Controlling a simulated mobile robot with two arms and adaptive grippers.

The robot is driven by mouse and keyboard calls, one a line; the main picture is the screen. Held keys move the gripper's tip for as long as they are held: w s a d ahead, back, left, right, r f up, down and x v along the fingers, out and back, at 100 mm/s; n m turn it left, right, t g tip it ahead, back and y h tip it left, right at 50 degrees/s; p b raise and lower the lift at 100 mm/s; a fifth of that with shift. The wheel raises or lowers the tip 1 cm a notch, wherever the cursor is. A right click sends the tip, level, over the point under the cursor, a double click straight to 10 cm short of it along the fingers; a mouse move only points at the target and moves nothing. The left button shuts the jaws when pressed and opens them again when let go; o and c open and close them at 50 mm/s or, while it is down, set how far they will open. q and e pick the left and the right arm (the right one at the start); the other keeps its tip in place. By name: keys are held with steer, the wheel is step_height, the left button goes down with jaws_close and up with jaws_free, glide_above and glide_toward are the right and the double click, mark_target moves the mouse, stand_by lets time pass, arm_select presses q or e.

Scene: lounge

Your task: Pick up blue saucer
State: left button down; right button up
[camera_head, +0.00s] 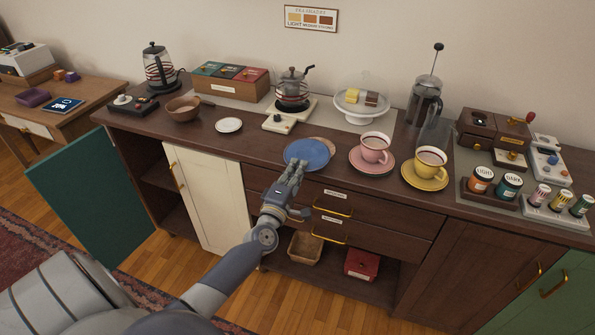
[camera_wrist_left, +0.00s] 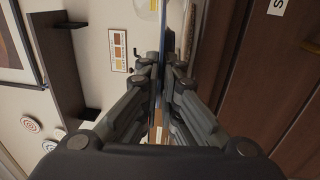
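The blue saucer (camera_head: 307,152) is at the front edge of the counter, in front of a brown round coaster (camera_head: 325,145). My left gripper (camera_head: 297,167) reaches it from the front, with its fingers at the saucer's near rim. In the left wrist view the saucer (camera_wrist_left: 163,22) shows edge-on as a thin blue strip between the close-set fingertips (camera_wrist_left: 163,68). The fingers look shut on its rim, and it appears slightly above the counter. The exact contact is partly hidden by the fingers. My right gripper is not in view.
A pink cup on a pink saucer (camera_head: 357,163) and a yellow cup on a yellow saucer (camera_head: 412,178) stand right of the blue saucer. A small white plate (camera_head: 229,125) and brown bowl (camera_head: 184,109) are left.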

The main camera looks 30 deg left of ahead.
arm_select(q)
steer(key=s+d+r+m+h, duration=0.1)
steer(key=s+d+r, duration=0.3)
steer(key=s+d, duration=0.6)
steer(key=s+d+r+m+h, duration=0.1)
steer(key=s+d+r+h, duration=0.2)
steer(key=s+d, duration=0.7)
steer(key=s+r, duration=0.1)
steer(key=s, duration=0.2)
steer(key=shift+s+r+m, duration=0.15)
steer(key=shift+s+m, duration=0.15)
steer(key=shift+m, duration=0.1)
steer(key=shift+a, duration=0.1)
